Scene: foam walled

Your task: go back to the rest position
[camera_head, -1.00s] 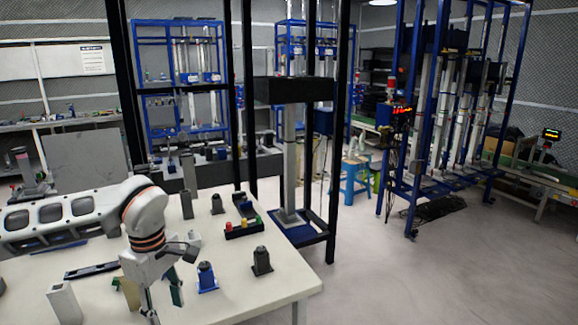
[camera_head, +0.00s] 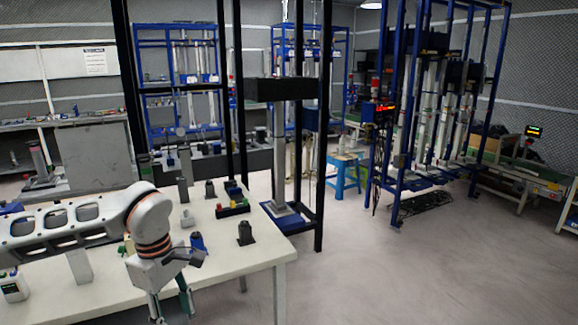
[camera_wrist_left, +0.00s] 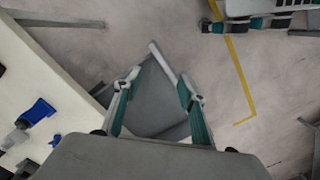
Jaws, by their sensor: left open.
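My left gripper (camera_head: 171,304) is at the bottom of the head view, pointing down beside the front edge of the white table (camera_head: 262,256). In the left wrist view my left gripper (camera_wrist_left: 160,86) has its two green-lined fingers spread apart, with nothing held between them. Below the fingers are the floor and a grey surface that I cannot identify. The table edge (camera_wrist_left: 60,75) lies left of the fingers in that view.
On the table stand a blue part (camera_head: 197,243), a black part (camera_head: 245,233), a grey block (camera_head: 79,266) and a dark tray (camera_head: 232,211) of coloured pieces. A black frame (camera_head: 321,150) rises behind the table. Floor (camera_head: 400,270) to the right is clear.

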